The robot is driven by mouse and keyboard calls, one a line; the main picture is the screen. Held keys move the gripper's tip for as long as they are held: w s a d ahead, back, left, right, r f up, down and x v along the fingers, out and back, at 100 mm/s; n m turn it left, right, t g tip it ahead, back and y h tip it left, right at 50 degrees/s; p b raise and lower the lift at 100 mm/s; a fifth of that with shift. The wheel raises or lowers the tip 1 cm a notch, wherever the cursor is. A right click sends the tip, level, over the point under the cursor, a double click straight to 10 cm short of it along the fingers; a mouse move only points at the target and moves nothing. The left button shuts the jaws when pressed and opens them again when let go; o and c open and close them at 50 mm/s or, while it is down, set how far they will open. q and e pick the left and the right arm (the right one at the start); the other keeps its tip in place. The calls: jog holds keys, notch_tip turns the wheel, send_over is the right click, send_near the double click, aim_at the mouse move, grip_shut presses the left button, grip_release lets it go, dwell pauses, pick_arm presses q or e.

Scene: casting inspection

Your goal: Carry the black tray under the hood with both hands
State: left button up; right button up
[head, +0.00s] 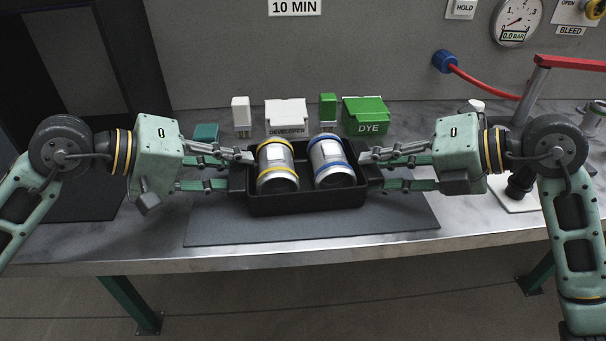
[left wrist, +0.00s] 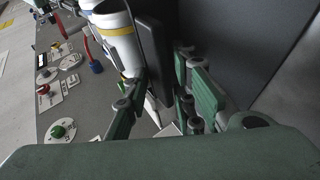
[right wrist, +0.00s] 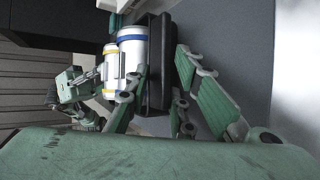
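The black tray (head: 307,201) is above the dark grey mat at the middle of the table, roughly level. It holds two silver-white cylinders, one with yellow bands (head: 277,166) and one with blue bands (head: 332,162), leaning side by side. My left gripper (head: 238,171) is shut on the tray's left end, and my right gripper (head: 372,170) on its right end. In the left wrist view the tray's black end (left wrist: 155,60) is between the fingers; the right wrist view shows the same at the other end (right wrist: 160,65). Whether the tray touches the mat is unclear.
Behind the tray stand a white DEVELOPER box (head: 287,117), a green DYE box (head: 366,115) and small bottles. The grey mat (head: 310,229) extends towards the table's front edge. A red hose (head: 485,82) and a stand are at the right. No hood is clearly recognisable.

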pick_arm(q)
grip_shut()
pick_arm(e)
jog(key=shift+f, duration=0.1)
grip_shut()
